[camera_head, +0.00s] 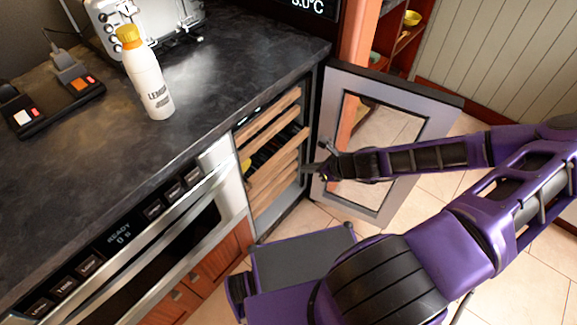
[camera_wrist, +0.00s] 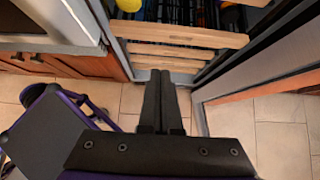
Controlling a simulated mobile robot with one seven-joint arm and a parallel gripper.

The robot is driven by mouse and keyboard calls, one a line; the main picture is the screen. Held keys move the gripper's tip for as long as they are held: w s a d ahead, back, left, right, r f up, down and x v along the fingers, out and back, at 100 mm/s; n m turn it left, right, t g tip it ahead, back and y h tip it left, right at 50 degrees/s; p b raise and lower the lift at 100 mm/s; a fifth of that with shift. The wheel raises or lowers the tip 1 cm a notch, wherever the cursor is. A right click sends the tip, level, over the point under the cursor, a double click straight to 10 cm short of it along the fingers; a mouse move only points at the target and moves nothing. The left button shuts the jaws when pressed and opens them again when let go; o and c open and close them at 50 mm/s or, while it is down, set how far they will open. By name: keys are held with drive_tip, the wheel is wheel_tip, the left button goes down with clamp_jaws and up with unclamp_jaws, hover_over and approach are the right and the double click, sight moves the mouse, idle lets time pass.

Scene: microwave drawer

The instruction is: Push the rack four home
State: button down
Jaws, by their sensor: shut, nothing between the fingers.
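An open cooler cabinet holds several racks with pale wooden fronts (camera_head: 277,157), stacked one above another under the counter. In the wrist view one wooden rack front (camera_wrist: 180,34) stands out nearer and wider than the fronts (camera_wrist: 165,50) below it. I see no numbers, so I cannot tell which is rack four by label. My gripper (camera_head: 306,169) is shut and empty, just outside the rack fronts. In the wrist view its closed fingers (camera_wrist: 162,75) point at the fronts below the protruding one; contact cannot be told.
The cooler's glass door (camera_head: 352,207) stands open on the right, behind my forearm. A microwave drawer (camera_head: 150,245) is to the left. A white bottle (camera_head: 146,75) stands on the dark counter (camera_head: 215,75). Tiled floor (camera_head: 525,280) is free in front.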

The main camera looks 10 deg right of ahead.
sight(274, 164)
drive_tip(key=x, duration=0.3)
drive_tip(key=r+b+x, duration=0.1)
drive_tip(key=x, duration=0.3)
drive_tip(key=w+a+b+x, duration=0.1)
drive_tip(key=x, duration=0.3)
drive_tip(key=shift+w, duration=0.2)
drive_tip(key=shift+w+a+r, duration=0.1)
drive_tip(key=shift+w+a, duration=0.3)
drive_tip(key=shift+w, duration=0.1)
drive_tip(key=w+a, duration=0.1)
drive_tip(key=w, duration=0.1)
drive_tip(key=w+a, duration=0.2)
drive_tip(key=shift+w, duration=0.1)
drive_tip(key=shift+w+a, duration=0.1)
drive_tip(key=shift+w, duration=0.05)
drive_tip(key=shift+r, duration=0.1)
